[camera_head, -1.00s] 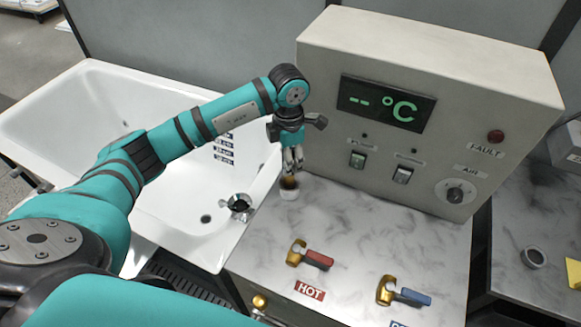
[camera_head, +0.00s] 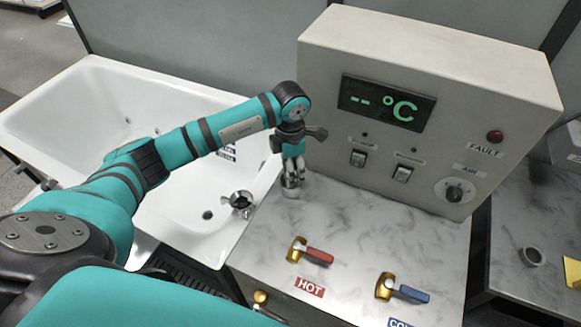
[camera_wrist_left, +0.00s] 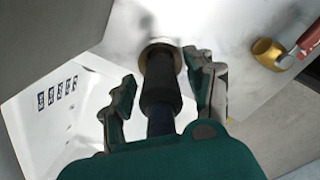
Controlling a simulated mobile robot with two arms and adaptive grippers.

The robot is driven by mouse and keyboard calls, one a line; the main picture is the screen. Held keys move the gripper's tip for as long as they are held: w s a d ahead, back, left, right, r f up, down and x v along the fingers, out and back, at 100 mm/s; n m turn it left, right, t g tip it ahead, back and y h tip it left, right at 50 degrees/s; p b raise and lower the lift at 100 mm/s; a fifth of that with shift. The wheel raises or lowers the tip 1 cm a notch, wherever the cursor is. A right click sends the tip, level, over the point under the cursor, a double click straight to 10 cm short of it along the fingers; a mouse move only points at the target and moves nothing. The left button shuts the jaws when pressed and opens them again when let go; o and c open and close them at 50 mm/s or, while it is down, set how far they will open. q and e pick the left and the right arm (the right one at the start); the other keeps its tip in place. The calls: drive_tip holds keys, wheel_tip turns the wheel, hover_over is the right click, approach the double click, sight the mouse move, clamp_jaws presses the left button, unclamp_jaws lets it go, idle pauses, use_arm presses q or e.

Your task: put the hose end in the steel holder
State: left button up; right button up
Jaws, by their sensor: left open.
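My left gripper (camera_head: 291,178) points down at the counter's left edge, over a small steel cup-like holder (camera_head: 290,192). In the left wrist view my gripper (camera_wrist_left: 162,80) is open, with one finger on each side of the dark, tube-shaped hose end (camera_wrist_left: 160,88) and gaps beside it. The hose end's far end meets the pale metal ring of the holder (camera_wrist_left: 153,44); how deep it sits inside is hidden. A blue part of the hose shows nearer the palm. My right gripper is out of view.
A white bathtub (camera_head: 90,95) lies left, with a chrome fitting (camera_head: 241,203) near the counter. The control box (camera_head: 430,110) rises behind the marble counter (camera_head: 350,215). Red-handled (camera_head: 310,251) and blue-handled (camera_head: 402,290) brass valves sit in front. The counter's middle is clear.

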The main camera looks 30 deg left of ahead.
use_arm(q)
drive_tip(key=shift+r+p, duration=0.3)
wheel_tip(320, 180, up, 10)
drive_tip(key=b, duration=0.4)
drive_tip(key=shift+w+r+b, duration=0.1)
drive_tip(key=shift+r+b, duration=0.1)
drive_tip(key=shift+b, duration=0.1)
drive_tip(key=shift+r, duration=0.7)
